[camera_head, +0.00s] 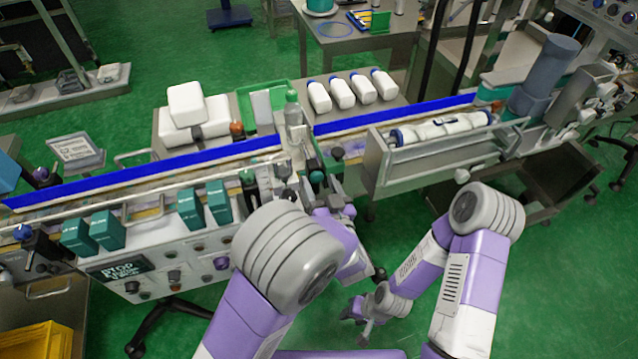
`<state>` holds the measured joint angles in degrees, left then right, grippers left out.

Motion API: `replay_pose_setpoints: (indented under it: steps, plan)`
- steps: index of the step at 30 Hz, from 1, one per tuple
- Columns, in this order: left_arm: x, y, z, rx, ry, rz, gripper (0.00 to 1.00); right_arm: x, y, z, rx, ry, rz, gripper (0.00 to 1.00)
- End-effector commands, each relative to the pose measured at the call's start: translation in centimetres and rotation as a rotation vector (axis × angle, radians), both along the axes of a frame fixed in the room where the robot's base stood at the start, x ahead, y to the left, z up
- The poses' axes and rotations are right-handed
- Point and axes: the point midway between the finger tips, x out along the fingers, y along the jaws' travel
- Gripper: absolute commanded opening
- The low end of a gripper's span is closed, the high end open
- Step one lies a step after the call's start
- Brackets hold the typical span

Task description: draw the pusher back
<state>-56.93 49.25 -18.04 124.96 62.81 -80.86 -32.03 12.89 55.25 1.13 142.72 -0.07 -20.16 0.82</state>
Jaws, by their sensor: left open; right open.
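The sleeve applicator stands in the middle of the line, where a clear bottle with a green cap (293,112) stands upright. Beside it are a black knob (337,153) and a green-topped post (315,167). I cannot tell which of these parts is the pusher. My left gripper (333,198) is open, close to the front of this station and partly hidden by my own arm; I cannot tell whether it touches anything. My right gripper (360,312) is open and empty, low over the green floor, apart from the machine.
A blue-edged conveyor (150,172) runs along the line. Teal boxes (92,232) and a control panel (125,268) are on the front. A metal trough (400,170) holds a white roller (440,130). White bottles (358,90) lie behind. The floor (395,235) is open between my arms.

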Motion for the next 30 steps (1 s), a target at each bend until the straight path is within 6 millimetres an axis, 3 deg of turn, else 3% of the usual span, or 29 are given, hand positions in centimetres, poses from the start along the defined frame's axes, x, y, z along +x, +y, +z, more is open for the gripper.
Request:
replay_pose_setpoints:
  steps: [11,24,30]
  plan:
    - [0.92,0.30,0.03,0.001,0.001,-0.001,0.63,0.01,0.00,-0.18,0.000,0.000,0.000,0.43]
    - [0.89,0.31,0.01,0.001,0.001,-0.001,0.00,0.02,0.00,-0.18,0.000,0.000,0.000,0.43]
    - [0.65,0.00,0.02,0.001,0.001,-0.005,0.00,0.01,0.00,-0.14,0.000,0.000,0.000,0.43]
